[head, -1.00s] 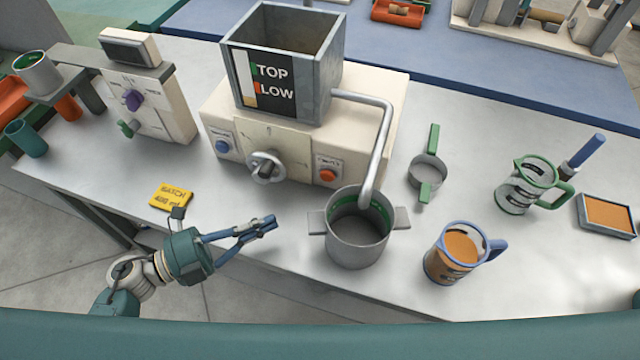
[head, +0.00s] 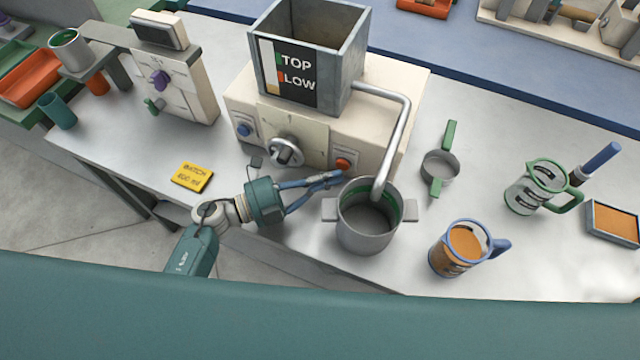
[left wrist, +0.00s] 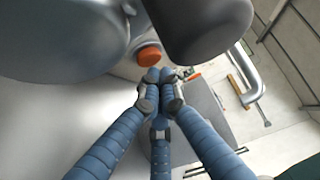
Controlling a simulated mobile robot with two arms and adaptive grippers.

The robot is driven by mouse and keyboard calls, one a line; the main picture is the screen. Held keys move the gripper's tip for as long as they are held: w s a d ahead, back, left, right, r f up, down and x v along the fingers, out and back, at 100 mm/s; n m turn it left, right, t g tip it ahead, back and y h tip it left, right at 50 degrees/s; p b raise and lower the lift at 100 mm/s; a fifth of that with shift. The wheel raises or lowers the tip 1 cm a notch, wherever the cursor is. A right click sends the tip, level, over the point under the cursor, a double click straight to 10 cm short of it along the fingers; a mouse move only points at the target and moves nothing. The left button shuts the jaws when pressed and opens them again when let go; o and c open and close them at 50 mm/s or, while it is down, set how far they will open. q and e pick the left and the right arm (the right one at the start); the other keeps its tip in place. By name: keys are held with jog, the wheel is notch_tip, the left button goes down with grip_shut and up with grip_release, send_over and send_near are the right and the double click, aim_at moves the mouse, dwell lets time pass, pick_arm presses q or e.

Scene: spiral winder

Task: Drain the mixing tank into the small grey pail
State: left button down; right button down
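The mixing tank (head: 350,65) is an open square grey hopper on a cream machine (head: 300,125), with "TOP" and "LOW" marks on its front. A bent metal pipe (head: 404,120) runs from its side down into the small grey pail (head: 365,238). The pail stands upright, has two side handles and a green band inside, and no flow shows. My left gripper (head: 340,178) is left of the pail, its blue fingertips just below the orange button (head: 344,164). In the left wrist view the fingertips (left wrist: 165,78) are together, empty, close to the orange button (left wrist: 149,55). My right gripper is out of view.
A grey knob (head: 285,152) and blue button (head: 243,129) are on the machine front. A yellow batch card (head: 192,177) lies left. A blue-rimmed jug (head: 460,250) with orange contents, a green-handled strainer (head: 440,166) and a green jug (head: 537,187) stand right.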

pick_arm(q)
jog(key=shift+w+d, duration=0.1)
jog(key=shift+w, duration=0.15)
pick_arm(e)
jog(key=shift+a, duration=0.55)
